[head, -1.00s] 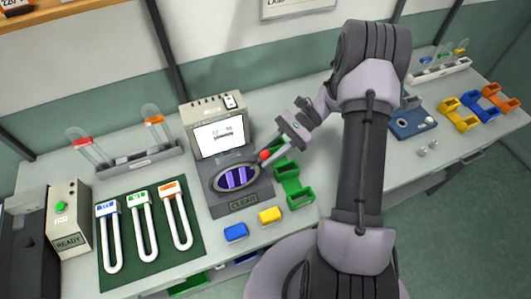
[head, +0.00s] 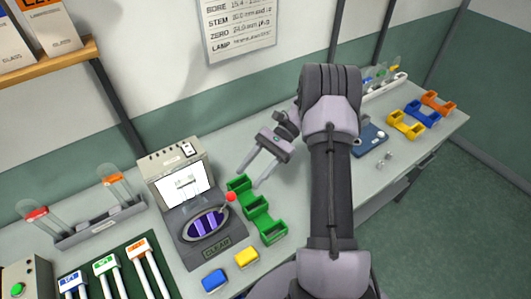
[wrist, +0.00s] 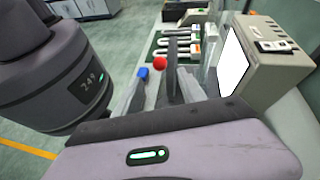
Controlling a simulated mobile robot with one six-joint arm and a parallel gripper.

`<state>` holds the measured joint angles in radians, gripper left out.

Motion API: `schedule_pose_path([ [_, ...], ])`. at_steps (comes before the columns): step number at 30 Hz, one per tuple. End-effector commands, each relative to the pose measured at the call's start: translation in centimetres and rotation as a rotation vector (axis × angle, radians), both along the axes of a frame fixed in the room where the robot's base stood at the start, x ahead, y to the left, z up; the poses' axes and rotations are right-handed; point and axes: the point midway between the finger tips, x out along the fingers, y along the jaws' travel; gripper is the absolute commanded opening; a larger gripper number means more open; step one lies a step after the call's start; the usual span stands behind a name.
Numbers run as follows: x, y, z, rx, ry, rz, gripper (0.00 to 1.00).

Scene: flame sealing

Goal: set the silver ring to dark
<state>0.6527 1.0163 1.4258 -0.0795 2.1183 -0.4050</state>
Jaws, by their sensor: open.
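The silver ring (head: 185,235) is the oval rim around a purple-striped window on the grey device (head: 178,258). A red ball knob (head: 231,197) sits at its upper right, and a plate (head: 217,247) below reads "CLEAR". My gripper (head: 249,178) is open and empty, above and to the right of the knob, its fingers apart from it in the head view. In the wrist view the red knob (wrist: 160,62) appears between the two finger outlines, farther off. The ring is hidden in the wrist view.
Green bins (head: 263,222) stand right of the device, below my gripper. A blue block (head: 214,280) and a yellow block (head: 247,258) lie in front. The device's lit screen (head: 186,186) stands behind the ring. White tubes lie on a green mat at left.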

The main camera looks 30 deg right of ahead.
Motion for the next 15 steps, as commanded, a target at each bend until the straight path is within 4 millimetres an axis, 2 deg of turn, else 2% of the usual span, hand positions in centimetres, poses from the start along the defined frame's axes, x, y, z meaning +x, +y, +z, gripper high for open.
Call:
schedule_pose_path([
  [3,0.7,-3.5,1.7,-0.001,-0.002,-0.003,0.48],
  [6,1.2,-5.7,2.6,-0.002,-0.001,-0.002,0.48],
  [10,1.5,-7.4,3.4,0.0,-0.001,0.0,0.48],
  [15,1.7,-8.0,3.6,-0.001,0.0,0.001,0.48],
])
